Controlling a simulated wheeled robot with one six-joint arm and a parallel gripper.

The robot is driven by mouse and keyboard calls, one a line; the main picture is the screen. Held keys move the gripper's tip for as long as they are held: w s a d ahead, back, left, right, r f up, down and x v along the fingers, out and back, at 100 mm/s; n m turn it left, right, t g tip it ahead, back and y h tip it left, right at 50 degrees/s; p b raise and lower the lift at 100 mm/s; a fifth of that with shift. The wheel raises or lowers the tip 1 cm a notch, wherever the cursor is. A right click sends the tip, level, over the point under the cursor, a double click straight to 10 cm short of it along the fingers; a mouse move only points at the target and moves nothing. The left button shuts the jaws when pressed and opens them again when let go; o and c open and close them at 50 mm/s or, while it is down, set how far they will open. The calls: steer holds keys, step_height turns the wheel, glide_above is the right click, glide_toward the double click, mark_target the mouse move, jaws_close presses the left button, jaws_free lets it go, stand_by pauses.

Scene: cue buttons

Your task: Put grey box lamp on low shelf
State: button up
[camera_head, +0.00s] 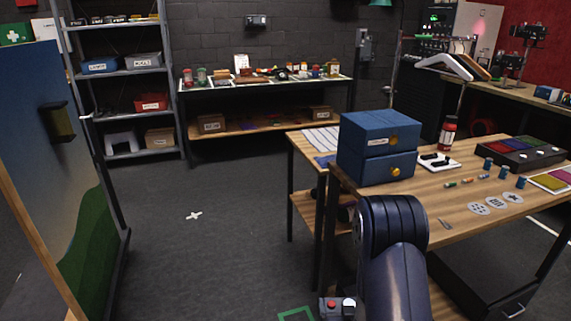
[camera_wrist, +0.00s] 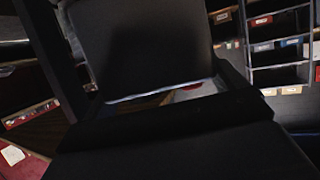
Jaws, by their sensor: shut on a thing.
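A small grey box (camera_head: 338,309) with a red dome and a white knob shows at the bottom edge of the head view, just left of my arm; it looks like the grey box lamp. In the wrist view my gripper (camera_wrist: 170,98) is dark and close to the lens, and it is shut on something. A pale patch with a red spot (camera_wrist: 190,87) shows in the gap there and seems to be part of the held lamp; most of it is hidden. A low wooden shelf (camera_head: 306,208) sits under the side table, partly hidden by table legs.
A blue drawer box (camera_head: 376,147) stands on the wooden table (camera_head: 440,193) at right, with small items beside it. A back table (camera_head: 262,135) also has a lower board. A grey rack (camera_head: 120,75) stands at back left.

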steer(key=r+p, duration=0.3)
steer(key=s+r+p, duration=0.1)
steer(key=r+p, duration=0.2)
steer(key=s+r+p, duration=0.1)
steer(key=r+p, duration=0.2)
steer(key=r, duration=0.1)
steer(key=shift+s, duration=0.2)
steer(key=shift+d, duration=0.15)
